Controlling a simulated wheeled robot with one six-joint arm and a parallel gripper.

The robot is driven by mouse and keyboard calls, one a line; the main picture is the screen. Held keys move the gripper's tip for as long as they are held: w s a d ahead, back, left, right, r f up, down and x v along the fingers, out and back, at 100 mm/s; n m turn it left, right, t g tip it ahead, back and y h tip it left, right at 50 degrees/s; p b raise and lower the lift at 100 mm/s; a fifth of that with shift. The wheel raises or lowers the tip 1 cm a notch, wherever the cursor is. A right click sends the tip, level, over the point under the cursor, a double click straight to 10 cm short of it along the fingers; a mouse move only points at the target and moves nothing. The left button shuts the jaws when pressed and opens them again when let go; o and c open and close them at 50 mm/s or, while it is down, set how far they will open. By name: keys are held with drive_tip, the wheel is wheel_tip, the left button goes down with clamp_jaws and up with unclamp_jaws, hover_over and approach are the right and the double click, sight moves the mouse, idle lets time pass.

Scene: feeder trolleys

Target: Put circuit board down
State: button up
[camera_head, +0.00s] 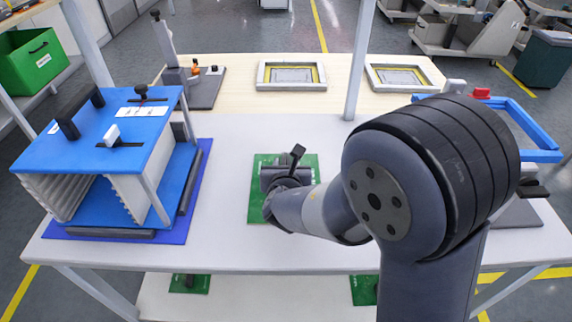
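A green circuit board (257,203) lies flat, at or just above the white top of the table (330,140), near its middle. My gripper (289,165) is directly over the board and covers its centre. A dark part of the gripper sticks up towards the board's far edge. My wrist hides where the fingers meet the board, so I cannot tell whether they hold it. I also cannot tell whether the board touches the table.
A blue slotted rack (160,150) stands on a blue mat at the left. Two framed fixtures (291,76) (399,77) lie at the back. A blue frame (528,127) is at the right, partly behind my arm. More green boards (190,284) lie on the lower shelf.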

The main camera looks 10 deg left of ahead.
drive_tip(key=shift+o, duration=0.9)
drive_tip(key=shift+r, duration=0.1)
drive_tip(key=shift+s+r, duration=0.2)
drive_tip(key=shift+s, duration=0.1)
drive_tip(key=p+v, duration=0.2)
drive_tip(key=v, duration=0.9)
drive_tip(key=shift+s, duration=0.1)
drive_tip(key=shift+s+d, duration=0.1)
drive_tip(key=shift+s, duration=0.05)
drive_tip(key=shift+d, duration=0.1)
drive_tip(key=shift+c, duration=0.6)
